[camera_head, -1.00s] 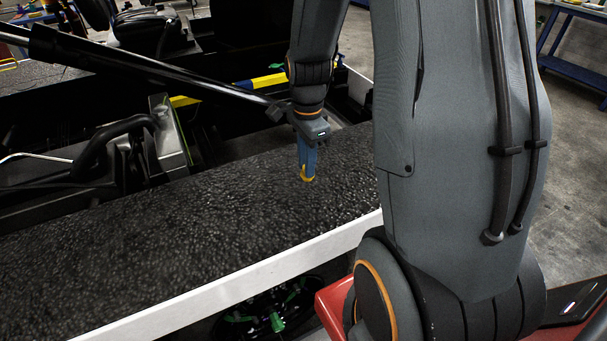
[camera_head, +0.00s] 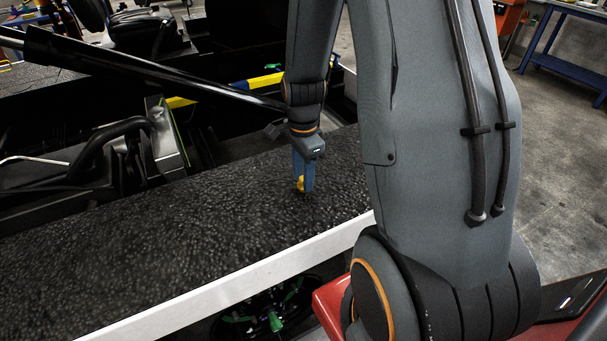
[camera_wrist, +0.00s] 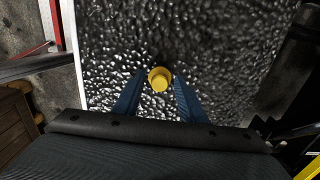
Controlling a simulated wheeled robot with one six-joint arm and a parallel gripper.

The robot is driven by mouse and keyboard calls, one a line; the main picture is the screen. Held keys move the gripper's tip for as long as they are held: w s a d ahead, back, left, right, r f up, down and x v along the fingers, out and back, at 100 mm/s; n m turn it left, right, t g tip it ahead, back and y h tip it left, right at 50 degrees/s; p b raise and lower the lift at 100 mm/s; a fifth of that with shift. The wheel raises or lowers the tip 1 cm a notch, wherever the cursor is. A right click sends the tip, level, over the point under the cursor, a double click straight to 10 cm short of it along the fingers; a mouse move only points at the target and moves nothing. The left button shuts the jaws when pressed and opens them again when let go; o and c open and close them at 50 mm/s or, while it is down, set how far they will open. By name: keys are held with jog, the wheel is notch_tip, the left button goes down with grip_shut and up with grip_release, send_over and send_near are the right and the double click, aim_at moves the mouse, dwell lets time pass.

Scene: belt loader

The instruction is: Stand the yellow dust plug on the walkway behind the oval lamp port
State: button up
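The yellow dust plug (camera_head: 299,184) is low at the fingertips of my gripper (camera_head: 305,186), over the black, rough-textured walkway (camera_head: 190,225). In the wrist view the plug (camera_wrist: 160,79) shows its round end towards the camera, between the blue fingertips of my gripper (camera_wrist: 160,76). A narrow gap shows on each side of it, so the gripper looks open around it. The plug appears upright on the walkway; its contact below is hidden. I cannot make out the oval lamp port in either view.
A white edge rail (camera_head: 235,290) runs along the walkway's near side. A black strut (camera_head: 150,72) and a metal bracket (camera_head: 165,140) with dark hoses lie beyond its far side. The walkway left of my gripper is clear.

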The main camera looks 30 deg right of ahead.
jog(key=shift+r, duration=0.1)
notch_tip(320, 180, up, 11)
jog(key=b, duration=0.2)
jog(key=s+a+f+n, duration=0.2)
jog(key=s+a+n, duration=0.7)
jog(key=n, duration=0.9)
jog(key=shift+s+a+f+t, duration=0.35)
jog(key=shift+s+t, duration=0.05)
jog(key=shift+s, duration=0.15)
